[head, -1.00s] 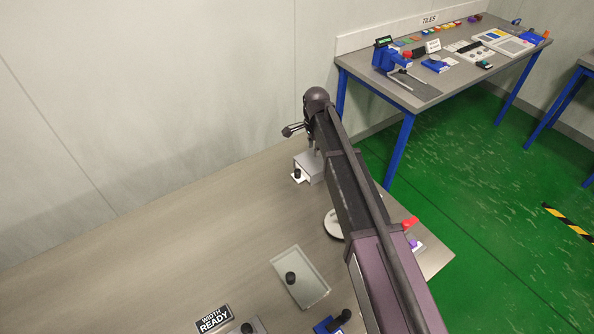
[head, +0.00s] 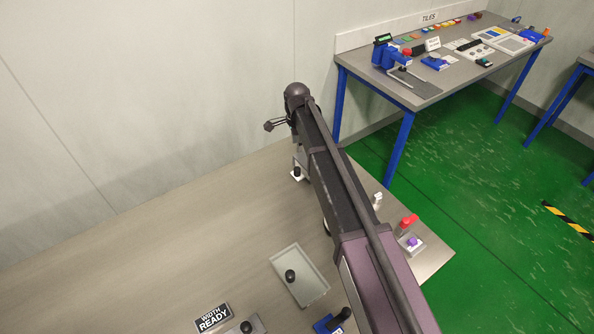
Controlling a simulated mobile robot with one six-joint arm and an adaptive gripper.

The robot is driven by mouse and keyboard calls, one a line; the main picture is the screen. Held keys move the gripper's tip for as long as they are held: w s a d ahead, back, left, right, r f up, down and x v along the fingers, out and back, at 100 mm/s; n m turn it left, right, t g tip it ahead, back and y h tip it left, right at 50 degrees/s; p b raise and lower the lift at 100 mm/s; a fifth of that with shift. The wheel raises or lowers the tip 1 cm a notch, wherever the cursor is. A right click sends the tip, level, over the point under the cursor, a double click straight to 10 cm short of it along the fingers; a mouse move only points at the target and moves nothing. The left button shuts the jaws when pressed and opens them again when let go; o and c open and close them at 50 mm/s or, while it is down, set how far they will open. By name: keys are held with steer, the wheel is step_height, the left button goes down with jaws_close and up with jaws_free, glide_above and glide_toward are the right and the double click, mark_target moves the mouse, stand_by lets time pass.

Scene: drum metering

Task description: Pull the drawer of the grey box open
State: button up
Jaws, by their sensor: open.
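The grey box (head: 300,157) stands on the near table, towards its back edge. My arm covers most of it, so only a strip on its left shows. A white piece with a black knob (head: 297,171) sits low at the box's left side. I cannot tell how far the drawer is out. My gripper (head: 268,126) is open and empty, above and to the left of the box in the picture, apart from the knob.
A shallow grey-green tray with a black knob (head: 313,291), a "WIDTH READY" sign (head: 213,318) and a blue device (head: 322,325) are nearer. A red-handled part (head: 408,221) and a purple-buttoned block (head: 416,243) are at right. The table's left is bare.

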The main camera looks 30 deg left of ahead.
mark_target(297, 169)
steer(key=shift+f+b, duration=6.35)
steer(key=shift+f, duration=0.2)
jaws_close()
